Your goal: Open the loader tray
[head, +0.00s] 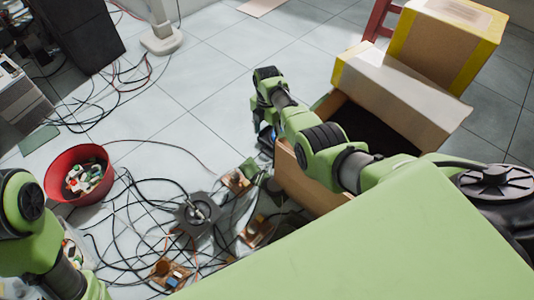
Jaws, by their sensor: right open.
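A grey hi-fi unit (14,92) stands on the floor at the left edge, cut off by the frame. I cannot make out a loader tray on it. My right gripper (265,140) hangs beside the left side of the open cardboard box, partly hidden by my own arm. It is open, far to the right of the hi-fi unit, and I see nothing in it. My left arm enters at the lower left, and its gripper is out of the picture.
A red bowl (54,188) of small parts stands at the left. Tangled cables and circuit boards (166,270) cover the floor below centre. A dark speaker-like box (80,35) stands at upper left. An open cardboard box (300,185) is at right. The upper middle tiles are clear.

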